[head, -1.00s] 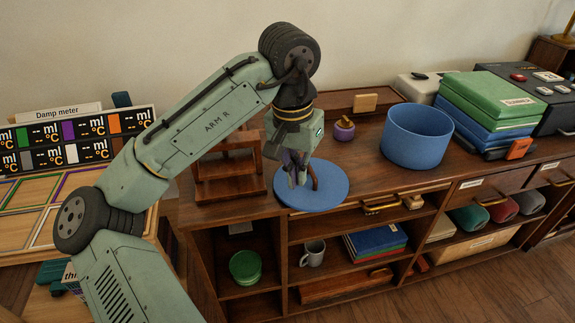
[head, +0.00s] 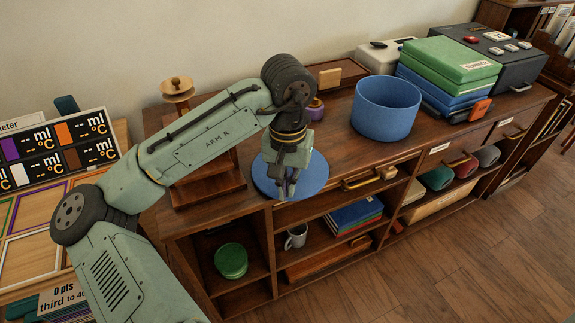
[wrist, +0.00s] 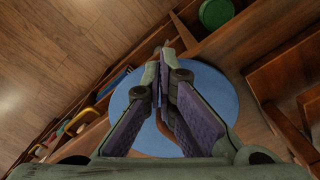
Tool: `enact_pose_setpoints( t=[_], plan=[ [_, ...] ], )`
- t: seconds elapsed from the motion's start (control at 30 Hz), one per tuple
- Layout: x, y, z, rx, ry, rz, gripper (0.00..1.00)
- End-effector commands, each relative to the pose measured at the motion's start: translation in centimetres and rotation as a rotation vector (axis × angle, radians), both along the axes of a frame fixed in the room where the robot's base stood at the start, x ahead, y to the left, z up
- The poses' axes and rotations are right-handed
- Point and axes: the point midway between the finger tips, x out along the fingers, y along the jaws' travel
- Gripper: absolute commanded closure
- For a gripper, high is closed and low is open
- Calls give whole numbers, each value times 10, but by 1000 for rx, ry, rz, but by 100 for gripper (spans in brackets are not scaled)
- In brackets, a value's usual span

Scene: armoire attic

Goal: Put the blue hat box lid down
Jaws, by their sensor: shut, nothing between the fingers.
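The blue hat box lid (head: 312,178) is a flat round disc at the front of the cabinet top, below my gripper. Its near rim overlaps the front edge in the head view; I cannot tell whether it overhangs. My gripper (head: 287,194) points down over the lid and is shut and empty. In the wrist view the lid (wrist: 215,98) shows behind the shut fingers (wrist: 165,62), with a curved brown handle (wrist: 146,134) partly hidden by them. Whether the fingers touch the lid cannot be told. The open blue hat box (head: 385,110) stands to the right on the cabinet top.
A wooden stand (head: 205,183) is close on the left of the lid. A purple round object (head: 315,108) sits behind my wrist. Green and blue boxes (head: 448,62) are stacked at the right. The open shelves below hold a green tin (head: 231,260) and a mug (head: 296,236).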

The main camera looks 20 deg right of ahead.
Motion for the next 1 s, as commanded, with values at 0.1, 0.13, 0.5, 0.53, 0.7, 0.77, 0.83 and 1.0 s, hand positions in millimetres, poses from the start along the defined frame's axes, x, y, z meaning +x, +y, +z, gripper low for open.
enact_pose_setpoints(
  t=[0.1,0.13,0.5,0.53,0.7,0.77,0.83,1.0],
  plan=[
    [10,-8,-6,1,-1,2,100],
    [14,-11,-6,2,-1,2,100],
    [32,-25,-8,1,0,0,100],
    [32,-25,-8,1,0,0,100],
    [31,-25,-8,1,0,0,100],
    [32,-25,-8,1,1,0,100],
    [37,-29,-6,-1,0,0,100],
    [65,-54,-2,-4,5,1,100]
  ],
)
